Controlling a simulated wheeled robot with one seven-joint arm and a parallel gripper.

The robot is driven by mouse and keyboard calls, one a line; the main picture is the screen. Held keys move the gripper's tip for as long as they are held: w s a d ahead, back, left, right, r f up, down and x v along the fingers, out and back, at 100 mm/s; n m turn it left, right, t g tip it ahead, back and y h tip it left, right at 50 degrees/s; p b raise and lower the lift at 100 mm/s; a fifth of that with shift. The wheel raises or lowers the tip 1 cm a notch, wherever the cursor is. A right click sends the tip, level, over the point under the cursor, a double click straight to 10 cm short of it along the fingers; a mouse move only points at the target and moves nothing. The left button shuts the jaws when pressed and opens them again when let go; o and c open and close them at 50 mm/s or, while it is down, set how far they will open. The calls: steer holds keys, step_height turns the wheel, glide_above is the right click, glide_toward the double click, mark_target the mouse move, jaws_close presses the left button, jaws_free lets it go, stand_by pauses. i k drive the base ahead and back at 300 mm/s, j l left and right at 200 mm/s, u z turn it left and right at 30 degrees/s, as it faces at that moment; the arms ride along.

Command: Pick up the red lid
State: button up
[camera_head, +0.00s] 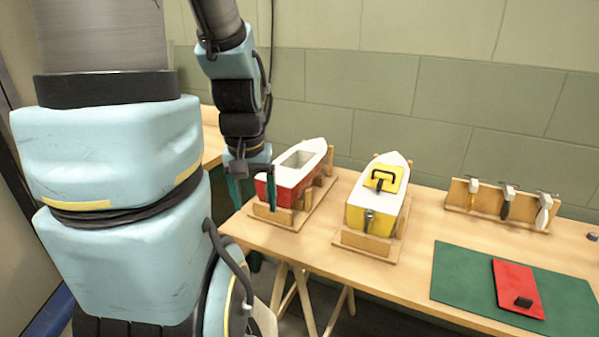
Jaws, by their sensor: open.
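The red lid (510,282) is a flat red plate with a small black knob (523,302) near its front end. It lies on the green mat (453,276) at the right front of the table. My gripper (255,187) hangs open and pointing down at the table's left end, beside the red and white boat.
The red boat (288,178) with an open top and the yellow boat (358,218) with a yellow lid (383,178) stand in wooden cradles on the table (305,246). A wooden rack (486,208) holds several small thrusters behind the mat. A green tiled wall (400,110) rises behind.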

mark_target(517, 291)
steer(key=k+l, duration=0.15)
steer(key=l, duration=0.2)
steer(key=k+l+z, duration=0.1)
steer(key=l, duration=0.3)
steer(key=k+l, duration=0.25)
steer(key=l, duration=0.1)
